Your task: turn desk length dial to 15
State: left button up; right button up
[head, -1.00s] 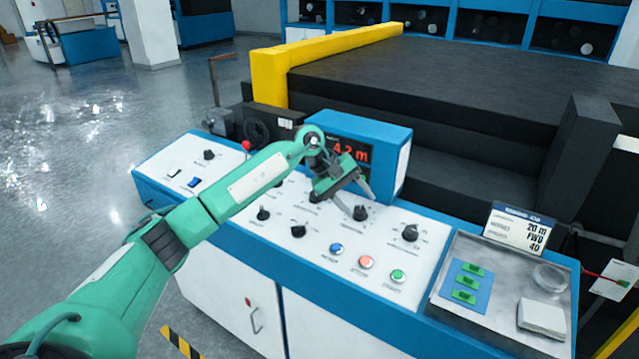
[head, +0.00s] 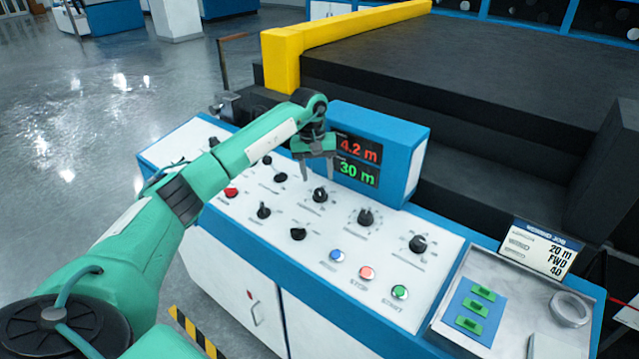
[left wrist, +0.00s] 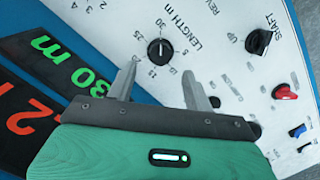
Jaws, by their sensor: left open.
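The length dial (left wrist: 160,51), a black round knob with a pale pointer mark, sits on the white panel under the "LENGTH m" print. In the head view, the length dial (head: 320,195) is just below my left gripper (head: 318,176). The left gripper is open and empty, fingers pointing down. In the left wrist view, its fingertips (left wrist: 160,76) are spread and appear apart from the dial. The display (head: 357,162) reads 4.2 m in red and 30 m in green. My right gripper is not in view.
Several other black knobs surround the dial, including one to its right (head: 366,216). Blue, red and green buttons line the panel's front. The blue display housing (head: 400,150) stands close behind the gripper. A job card (head: 540,246) reads 20 m, FWD, 40.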

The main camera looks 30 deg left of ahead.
aim_at(319, 191)
pick_arm(q)
jog(key=f, duration=0.2)
jog(key=f+p, duration=0.1)
jog(key=f, duration=0.1)
jog(key=shift+d, duration=0.25)
jog(key=shift+w+f, duration=0.1)
jog(key=shift+f, duration=0.55)
jog(key=c, duration=1)
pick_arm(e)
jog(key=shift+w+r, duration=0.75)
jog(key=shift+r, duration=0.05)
